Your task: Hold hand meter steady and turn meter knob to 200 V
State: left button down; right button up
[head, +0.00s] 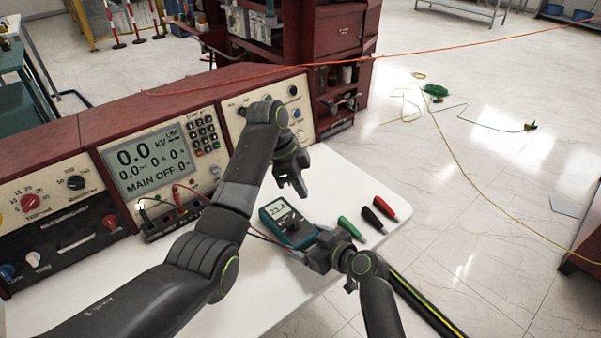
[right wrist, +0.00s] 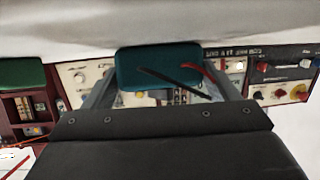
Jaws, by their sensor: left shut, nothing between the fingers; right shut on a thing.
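The hand meter (head: 286,219) is a teal-cased device with a lit display reading about 23.4, on the white table in the head view. My right gripper (head: 316,252) is shut on the meter's near end. In the right wrist view the teal meter end (right wrist: 158,56) sits between the fingers, with a black and a red lead across it. The meter's knob is small, dark and too unclear to read. My left gripper (head: 297,186) is shut and empty, pointing down above the meter's far right side, apart from it.
A red test console (head: 150,160) with a large display, knobs and keypad lines the table's back and left.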

jog(key=o, duration=1.2)
jog(key=shift+s+d, duration=0.1)
